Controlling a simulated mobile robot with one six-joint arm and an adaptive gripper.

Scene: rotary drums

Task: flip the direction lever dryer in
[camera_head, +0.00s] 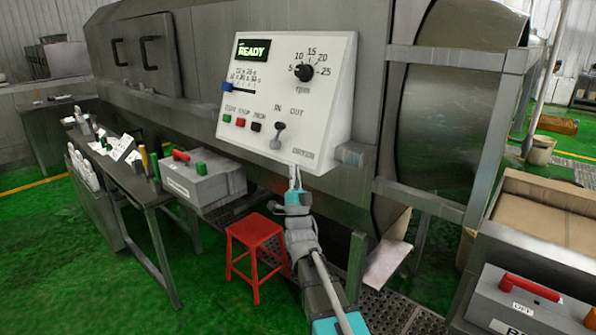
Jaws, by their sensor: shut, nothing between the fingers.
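The white control panel (335,85) is mounted on the grey drum machine. Its direction lever (278,136) sits below the printed words IN and OUT, with its grey end hanging down and slightly left. I cannot tell clearly which side it is set to. A label that seems to read DRYER is printed to the lower right of the lever. My gripper (295,176) is shut and empty, pointing up at the panel's lower edge. In the picture it is below and right of the lever, apart from it.
The panel also has a READY display (253,49), a black rpm dial (304,72), a blue slider knob (228,86) and small push buttons (241,122). A red stool (258,250) stands below. A grey box with a red handle (203,180) is at left, another (530,305) at lower right.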

